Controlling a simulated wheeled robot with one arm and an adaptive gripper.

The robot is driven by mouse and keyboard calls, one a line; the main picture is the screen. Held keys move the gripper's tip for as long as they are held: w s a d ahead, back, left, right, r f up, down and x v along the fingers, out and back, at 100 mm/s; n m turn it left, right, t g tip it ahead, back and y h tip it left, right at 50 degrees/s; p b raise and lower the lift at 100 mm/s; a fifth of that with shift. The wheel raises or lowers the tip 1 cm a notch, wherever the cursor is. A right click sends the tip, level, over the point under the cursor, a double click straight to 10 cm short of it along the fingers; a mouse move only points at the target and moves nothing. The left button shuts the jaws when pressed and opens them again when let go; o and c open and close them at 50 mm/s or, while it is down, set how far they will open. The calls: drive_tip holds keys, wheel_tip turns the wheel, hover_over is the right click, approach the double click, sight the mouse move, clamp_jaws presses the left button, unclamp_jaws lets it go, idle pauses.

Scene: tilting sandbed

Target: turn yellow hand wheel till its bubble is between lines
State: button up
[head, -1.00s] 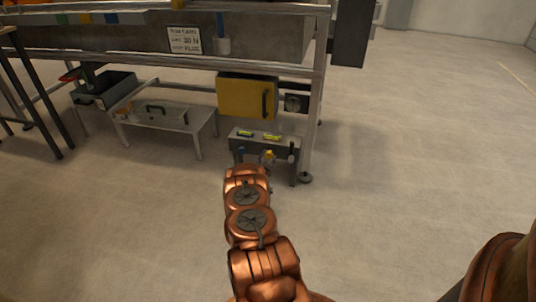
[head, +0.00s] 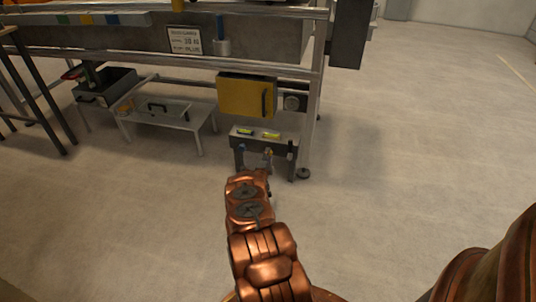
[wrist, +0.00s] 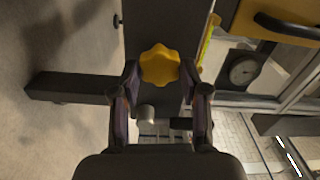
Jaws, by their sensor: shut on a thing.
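The yellow hand wheel (wrist: 159,65), knobbed around its rim, sits on a dark grey post in the wrist view. My gripper (wrist: 160,74) has one finger on each side of the wheel and is shut on it. In the head view the wheel is small, and my arm hides most of the gripper. Two yellow-green bubble vials lie on top of the grey block, a left vial (head: 245,131) and a right vial (head: 271,135). One vial (wrist: 207,40) shows edge-on in the wrist view. The bubbles and lines are too small to read.
A yellow box (head: 245,97) with a dark handle hangs above and behind. A low grey table (head: 190,122) stands left. The floor to the right is clear.

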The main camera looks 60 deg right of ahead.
drive_tip(key=shift+m, duration=1.6)
drive_tip(key=o, duration=1.1)
drive_tip(key=shift+f, duration=0.1)
drive_tip(key=shift+v, duration=6.05)
